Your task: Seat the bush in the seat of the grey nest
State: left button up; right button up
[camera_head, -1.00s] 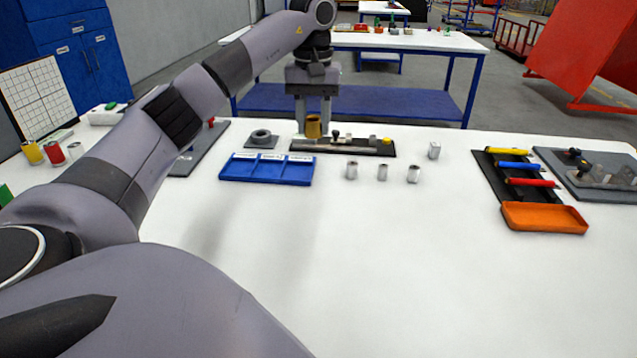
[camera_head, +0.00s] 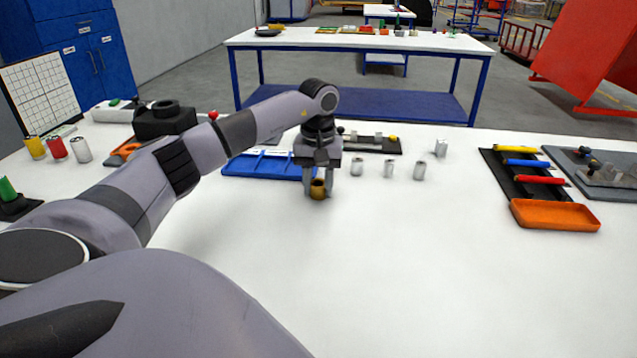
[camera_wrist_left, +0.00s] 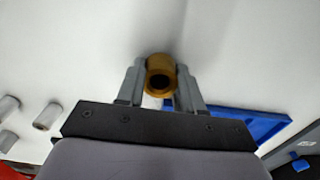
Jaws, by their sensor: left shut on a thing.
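The bush (camera_head: 318,193) is a short brass-coloured hollow cylinder. My left gripper (camera_head: 319,186) is shut on it, over the white table in front of the blue tray's right end. In the left wrist view, the bush (camera_wrist_left: 160,68) sits between the two grey fingers of the left gripper (camera_wrist_left: 160,82), its bore showing. The grey nest is not clearly seen in the head view now; my left arm crosses the place behind the blue tray where a grey ring on a plate showed earlier. My right gripper is not in view.
A blue compartment tray (camera_head: 240,168) lies just left of the gripper. Several small grey cylinders (camera_head: 388,168) stand to its right. A dark block with a round top (camera_head: 165,118) stands behind my arm. An orange tray (camera_head: 555,215) is at right. The front middle of the table is clear.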

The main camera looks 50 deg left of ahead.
pick_arm(q)
jog(key=o, duration=1.1)
